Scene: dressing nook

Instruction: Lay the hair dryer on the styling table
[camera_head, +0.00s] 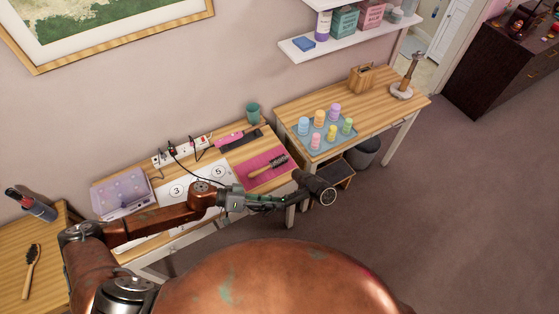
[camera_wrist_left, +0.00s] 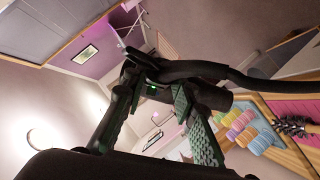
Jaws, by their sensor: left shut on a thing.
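My left gripper (camera_head: 284,201) is shut on the dark hair dryer (camera_head: 317,187). It holds the dryer in the air in front of the tables, with a round end of the dryer facing the camera. In the left wrist view the dark dryer (camera_wrist_left: 213,96) shows beyond the gripper fingers, partly hidden by them. The middle table (camera_head: 232,157) carries a pink mat (camera_head: 251,165) with a round brush (camera_head: 268,164) on it. The right table (camera_head: 298,101) stands beyond the dryer. I cannot tell which is the styling table. My right gripper is not in view.
A blue tray (camera_head: 304,143) of several coloured bottles sits on the right table, with a wooden holder (camera_head: 361,79) behind. Wall shelves (camera_head: 345,36) hang above.

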